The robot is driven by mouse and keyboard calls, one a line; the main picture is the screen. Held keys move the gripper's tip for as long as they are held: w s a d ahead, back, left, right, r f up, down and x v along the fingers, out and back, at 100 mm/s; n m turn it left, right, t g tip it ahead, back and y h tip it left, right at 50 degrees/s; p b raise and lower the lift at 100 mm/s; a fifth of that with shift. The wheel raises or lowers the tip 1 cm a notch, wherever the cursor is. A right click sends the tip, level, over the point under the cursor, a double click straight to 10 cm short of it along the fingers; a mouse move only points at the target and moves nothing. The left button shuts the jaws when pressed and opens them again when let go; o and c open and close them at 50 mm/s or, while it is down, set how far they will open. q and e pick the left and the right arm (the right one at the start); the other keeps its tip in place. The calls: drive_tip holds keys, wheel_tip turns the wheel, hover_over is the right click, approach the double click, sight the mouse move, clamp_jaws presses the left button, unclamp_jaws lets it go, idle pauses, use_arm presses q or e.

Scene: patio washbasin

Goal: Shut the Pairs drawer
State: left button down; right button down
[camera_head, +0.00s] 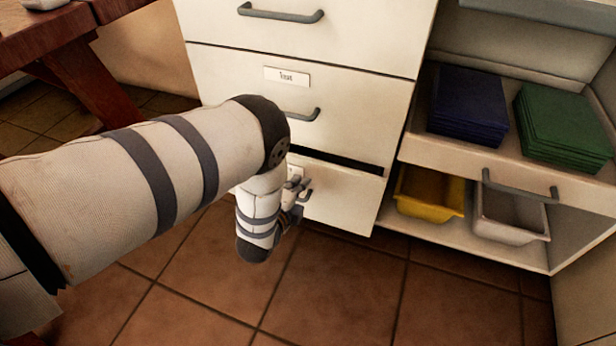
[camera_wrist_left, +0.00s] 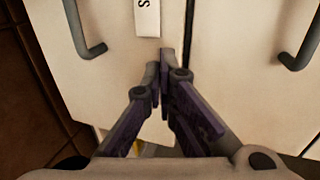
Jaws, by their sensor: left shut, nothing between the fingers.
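The bottom drawer (camera_head: 345,198) of the white cabinet stands a little open, with a dark gap along its top edge. Its label is mostly hidden behind my gripper in the head view. In the wrist view the end of a label (camera_wrist_left: 147,17) shows only the letter "s", beside a grey handle (camera_wrist_left: 86,32) on the drawer front (camera_wrist_left: 105,75). My left gripper (camera_head: 302,188) is shut and empty at the front of this drawer, close to the label. Its fingertips (camera_wrist_left: 160,66) show near the drawer's top edge; whether they touch it I cannot tell. My right gripper is not in view.
The middle drawer (camera_head: 370,110) and top drawer above look shut, with projecting handles. At right, an open unit holds dark blue (camera_head: 468,102) and green stacks (camera_head: 562,122), above a yellow bin (camera_head: 430,195) and a pale bin (camera_head: 508,216). Tiled floor in front is clear.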

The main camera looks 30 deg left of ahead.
sight(311, 161)
use_arm(q)
drive_tip(key=shift+w+a+f+b, duration=0.1)
drive_tip(key=shift+w+a+b, duration=0.15)
drive_tip(key=shift+w, duration=0.85)
drive_tip(key=shift+w+a+b, duration=0.25)
drive_tip(key=shift+w, duration=0.8)
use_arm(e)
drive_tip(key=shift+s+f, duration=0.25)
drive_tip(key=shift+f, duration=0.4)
